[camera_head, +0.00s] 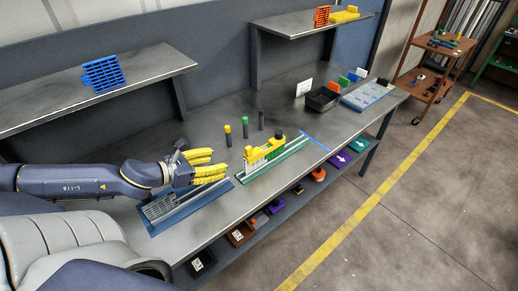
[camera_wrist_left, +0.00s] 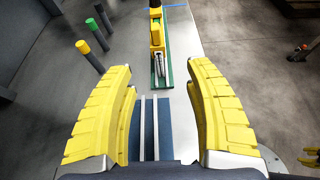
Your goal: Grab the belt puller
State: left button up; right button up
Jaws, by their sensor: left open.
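The tool is apart from the fingers.
Yellow-, green- and dark-topped posts (camera_head: 244,127) stand behind the tool. A black bin (camera_head: 322,99) and a pale tray (camera_head: 368,95) lie farther right on the bench. A shelf (camera_head: 140,84) overhangs the back left. The bench's front edge is close to the rails.

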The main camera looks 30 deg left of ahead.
pick_arm(q)
send_near(253, 152)
jog(key=shift+s+d+f+x, duration=0.1)
jog(key=shift+x, duration=0.75)
jog(key=shift+s+d+f+x, duration=0.1)
jog(key=shift+x, duration=0.75)
jog(key=shift+s+d+f+x, duration=0.1)
jog(key=shift+d+x, duration=0.05)
jog(key=shift+x, duration=0.7)
jog(key=shift+a+x, duration=0.15)
jog(key=shift+x, duration=0.75)
jog(key=shift+a+x, duration=0.15)
jog(key=shift+x, duration=1.7)
jog(key=shift+c, duration=0.3)
grip_shut()
